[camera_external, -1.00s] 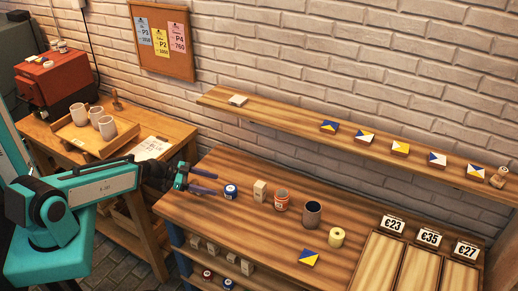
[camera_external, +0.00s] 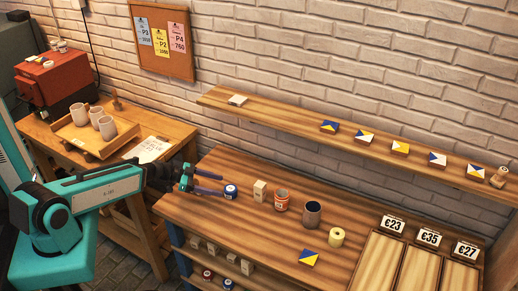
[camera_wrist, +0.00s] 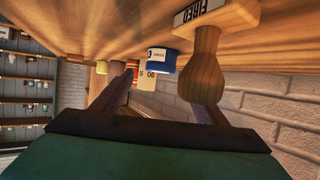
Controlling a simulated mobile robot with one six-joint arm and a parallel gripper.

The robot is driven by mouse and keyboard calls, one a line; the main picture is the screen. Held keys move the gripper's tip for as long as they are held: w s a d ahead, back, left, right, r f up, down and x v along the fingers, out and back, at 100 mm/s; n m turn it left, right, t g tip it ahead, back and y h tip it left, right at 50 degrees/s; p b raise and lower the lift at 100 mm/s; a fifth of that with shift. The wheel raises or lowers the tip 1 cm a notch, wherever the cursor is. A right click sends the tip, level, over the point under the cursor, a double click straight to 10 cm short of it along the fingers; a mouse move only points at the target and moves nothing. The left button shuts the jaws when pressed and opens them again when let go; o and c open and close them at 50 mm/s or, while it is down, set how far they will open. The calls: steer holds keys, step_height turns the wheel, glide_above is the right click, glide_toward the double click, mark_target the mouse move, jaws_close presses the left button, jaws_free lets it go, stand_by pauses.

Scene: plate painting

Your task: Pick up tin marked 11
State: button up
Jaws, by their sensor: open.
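A blue tin with a white label (camera_external: 231,192) stands upright on the workbench (camera_external: 215,225), just right of my gripper (camera_external: 212,184). In the wrist view the blue tin (camera_wrist: 162,61) shows ahead, between the lines of the two fingers; its number is too small to read. My gripper is open and empty, its fingers pointing towards the tin and apparently apart from it. I cannot make out a tin marked 11 for certain.
A wooden stamp labelled FIRED (camera_wrist: 205,70) is close to the right finger in the wrist view. A wall shelf (camera_external: 285,118) runs behind.

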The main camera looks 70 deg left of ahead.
mark_target(230, 188)
steer(key=shift+b+x, duration=1.05)
steer(key=shift+x, duration=0.3)
steer(key=shift+w+p, duration=0.25)
steer(key=shift+p, duration=0.15)
steer(key=shift+p+x, duration=0.4)
steer(key=shift+x, duration=0.5)
steer(key=shift+c, duration=0.3)
steer(key=c, duration=1.2)
steer(key=shift+d+r+b, duration=0.1)
steer(key=shift+r+b, duration=0.75)
steer(key=shift+r, duration=1.55)
step_height(230, 188, up, 5)
steer(key=p, duration=0.5)
